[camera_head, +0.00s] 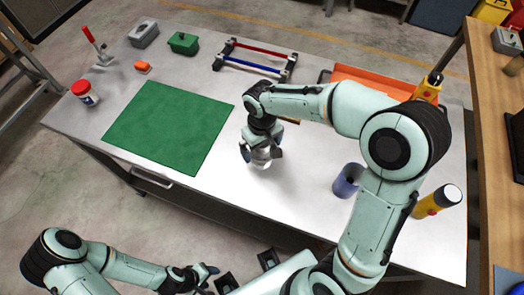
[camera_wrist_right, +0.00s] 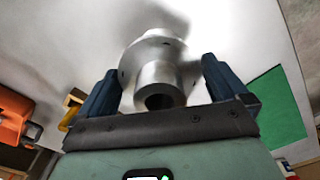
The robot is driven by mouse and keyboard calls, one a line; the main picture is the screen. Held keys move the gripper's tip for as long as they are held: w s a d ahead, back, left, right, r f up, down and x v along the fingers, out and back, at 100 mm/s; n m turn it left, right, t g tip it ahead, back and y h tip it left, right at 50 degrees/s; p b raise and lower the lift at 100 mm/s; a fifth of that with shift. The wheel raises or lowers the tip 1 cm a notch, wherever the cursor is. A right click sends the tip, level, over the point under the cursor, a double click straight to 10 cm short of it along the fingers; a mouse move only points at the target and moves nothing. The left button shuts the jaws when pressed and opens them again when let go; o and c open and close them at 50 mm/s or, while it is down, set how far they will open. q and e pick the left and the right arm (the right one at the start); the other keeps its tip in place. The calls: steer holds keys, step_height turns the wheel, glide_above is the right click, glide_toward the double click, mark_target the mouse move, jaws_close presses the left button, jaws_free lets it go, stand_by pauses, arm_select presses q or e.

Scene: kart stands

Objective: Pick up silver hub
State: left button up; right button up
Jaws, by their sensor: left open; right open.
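The silver hub (camera_head: 262,157) stands on the grey metal table, to the right of the green mat. My right gripper (camera_head: 261,148) reaches down over it from above. In the right wrist view the hub (camera_wrist_right: 157,72), with a round flange and a hollow cylindrical end, lies between the two dark fingers of my right gripper (camera_wrist_right: 158,85). The fingers are open, with a gap on each side of the hub's cylinder. My left gripper (camera_head: 205,274) is open and empty, low in front of the table, away from the hub.
The green mat (camera_head: 168,124) lies flat to the left. A red-and-blue bar rack (camera_head: 256,58) and an orange tray (camera_head: 372,82) are at the back. The wooden bench (camera_head: 490,130) borders the right side.

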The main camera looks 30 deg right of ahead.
step_height(320, 180, down, 2)
steer(key=shift+f, duration=0.1)
steer(key=shift+c, duration=0.3)
steer(key=c, duration=0.9)
steer(key=shift+r, duration=0.2)
steer(key=shift+c, duration=0.2)
